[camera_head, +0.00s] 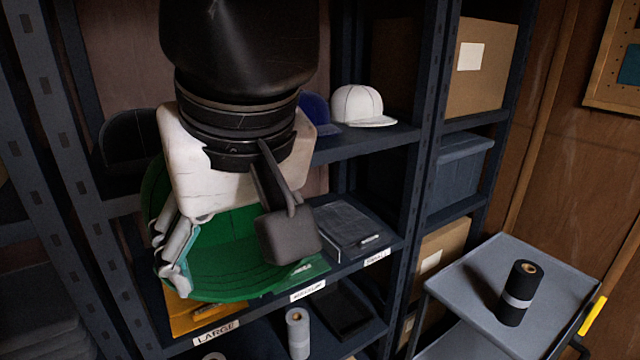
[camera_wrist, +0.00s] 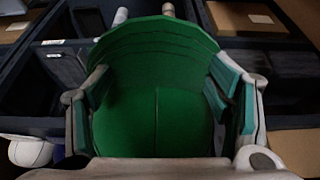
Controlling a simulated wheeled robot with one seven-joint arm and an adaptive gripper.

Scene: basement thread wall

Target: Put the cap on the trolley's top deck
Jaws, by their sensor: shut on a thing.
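A green cap (camera_head: 220,262) is held in my gripper (camera_head: 228,235) in front of the shelf rack, above the shelf labelled LARGE. In the wrist view the green cap (camera_wrist: 155,85) fills the space between the two fingers of my gripper (camera_wrist: 162,95), which are shut on it. My gripper hides part of the cap in the head view. The trolley (camera_head: 515,275) stands at the lower right with a grey top deck. A black roll (camera_head: 520,292) with a grey band stands upright on that deck.
A white cap (camera_head: 361,105) and a blue cap (camera_head: 314,112) sit on the upper shelf. A dark flat item (camera_head: 345,228) lies on the middle shelf. A rack upright (camera_head: 427,150) stands between my gripper and the trolley. The deck left of the roll is bare.

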